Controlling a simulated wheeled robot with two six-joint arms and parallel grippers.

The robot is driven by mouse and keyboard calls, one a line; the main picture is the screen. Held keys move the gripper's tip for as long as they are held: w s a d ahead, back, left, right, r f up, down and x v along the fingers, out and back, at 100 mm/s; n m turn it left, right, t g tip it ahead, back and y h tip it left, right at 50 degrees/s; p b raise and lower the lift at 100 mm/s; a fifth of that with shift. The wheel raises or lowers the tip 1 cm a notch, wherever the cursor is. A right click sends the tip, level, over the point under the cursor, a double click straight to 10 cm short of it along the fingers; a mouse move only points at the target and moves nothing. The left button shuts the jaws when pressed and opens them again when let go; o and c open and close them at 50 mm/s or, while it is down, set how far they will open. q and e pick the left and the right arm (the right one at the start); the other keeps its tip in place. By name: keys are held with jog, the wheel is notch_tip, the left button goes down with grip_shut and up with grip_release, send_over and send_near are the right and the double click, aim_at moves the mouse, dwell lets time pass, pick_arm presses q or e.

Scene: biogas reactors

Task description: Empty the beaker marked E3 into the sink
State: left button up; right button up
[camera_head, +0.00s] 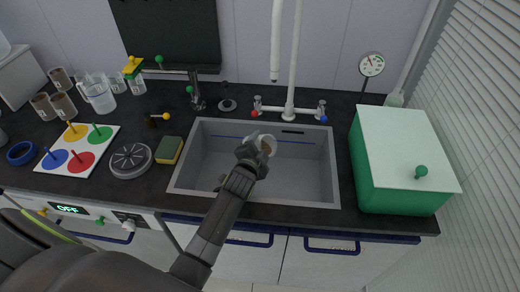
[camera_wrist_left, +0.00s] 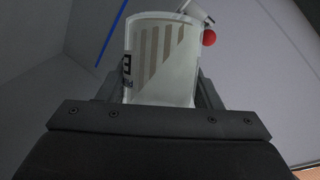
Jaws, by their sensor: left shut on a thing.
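My left gripper (camera_head: 253,156) is shut on a small pale beaker (camera_head: 267,144) and holds it over the sink (camera_head: 310,185). In the head view its mouth is visible, with a brownish inside; I cannot tell how far it is tilted or how much it holds. In the left wrist view the beaker (camera_wrist_left: 162,62) stands out beyond the gripper (camera_wrist_left: 158,100), with tan stripes and a dark label showing an "E"; the rest of the label is hard to read. The sink is grey, with a blue line on its far wall. My right gripper is not in view.
A white tap (camera_head: 290,100) with red and blue knobs stands behind the sink. A green box (camera_head: 400,190) is on the right. A sponge (camera_head: 169,150), round grey dish (camera_head: 131,161), coloured board (camera_head: 78,150), jug (camera_head: 100,95) and several brown cups are on the left.

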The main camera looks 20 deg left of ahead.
pick_arm(q)
jog(key=shift+d+r+m+t+y+b, duration=0.15)
jog(key=shift+r+m+t+b, duration=0.1)
jog(key=shift+m+b, duration=0.45)
jog(key=shift+d+r+m+t+y+b, duration=0.15)
jog(key=shift+r+m+t+b, duration=0.1)
jog(key=shift+m+b, duration=0.4)
jog(key=m+b, duration=0.1)
jog(key=d+r+m+t+b, duration=0.1)
jog(key=m, duration=0.1)
jog(key=shift+s+r+y, duration=0.15)
jog(key=shift+s+y, duration=0.05)
jog(key=shift+y, duration=0.1)
jog(key=shift+s+d+r+m+t+b, duration=0.15)
jog(key=shift+d+r+m+t+b, duration=0.4)
jog(key=shift+m, duration=0.55)
jog(key=shift+s+d+r+m+t+b, duration=0.15)
jog(key=shift+d+r+m+t+b, duration=0.35)
jog(key=shift+m, duration=0.55)
notch_tip(320, 180, up, 9)
jog(key=n+g+h+p, duration=0.5)
jog(key=n+p, duration=1.2)
jog(key=p, duration=0.8)
jog(key=shift+n+g+h, duration=0.4)
jog(key=shift+g, duration=0.25)
jog(key=shift+f, duration=0.15)
